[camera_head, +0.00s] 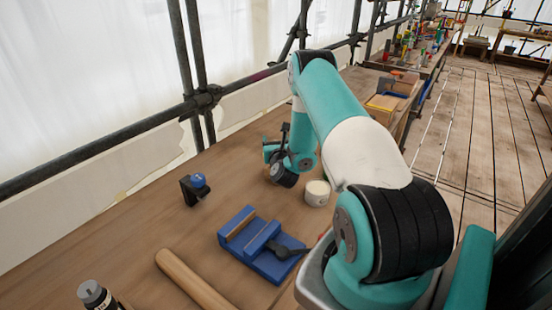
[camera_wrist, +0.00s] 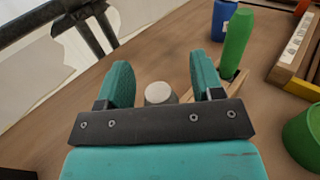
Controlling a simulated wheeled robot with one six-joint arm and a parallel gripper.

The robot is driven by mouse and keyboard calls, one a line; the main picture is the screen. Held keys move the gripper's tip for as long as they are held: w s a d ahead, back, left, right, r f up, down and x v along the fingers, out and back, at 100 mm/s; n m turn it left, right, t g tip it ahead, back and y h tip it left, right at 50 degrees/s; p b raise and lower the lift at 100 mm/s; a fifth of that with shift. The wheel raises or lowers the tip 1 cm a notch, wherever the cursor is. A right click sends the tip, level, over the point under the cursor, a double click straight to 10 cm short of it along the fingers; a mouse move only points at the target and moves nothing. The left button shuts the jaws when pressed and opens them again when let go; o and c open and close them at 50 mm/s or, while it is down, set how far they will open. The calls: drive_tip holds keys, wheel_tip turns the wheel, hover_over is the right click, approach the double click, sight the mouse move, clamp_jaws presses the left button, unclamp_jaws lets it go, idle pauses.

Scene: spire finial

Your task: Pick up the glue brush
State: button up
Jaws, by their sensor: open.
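I cannot clearly make out the glue brush in either view. My gripper (camera_wrist: 158,80) is open in the wrist view, with its two teal fingers apart and nothing clamped between them. A small pale round-topped thing (camera_wrist: 158,94) shows beyond the palm, between the fingers. A light wooden strip (camera_wrist: 238,82) shows by the right finger, partly hidden by it. I cannot tell if either belongs to the brush. In the head view my gripper (camera_head: 274,152) is low over the bench, mostly behind my wrist. A white pot (camera_head: 317,192) stands just in front of my wrist.
A blue vise (camera_head: 262,243), a wooden rod (camera_head: 192,280) and a dark block with a blue knob (camera_head: 195,188) are on the bench (camera_head: 140,220). A green cylinder (camera_wrist: 238,38) and a blue one (camera_wrist: 222,18) stand beyond my right finger. Scaffold pipes run behind.

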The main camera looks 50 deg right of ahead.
drive_tip(key=c, duration=1)
drive_tip(key=shift+r, duration=0.1)
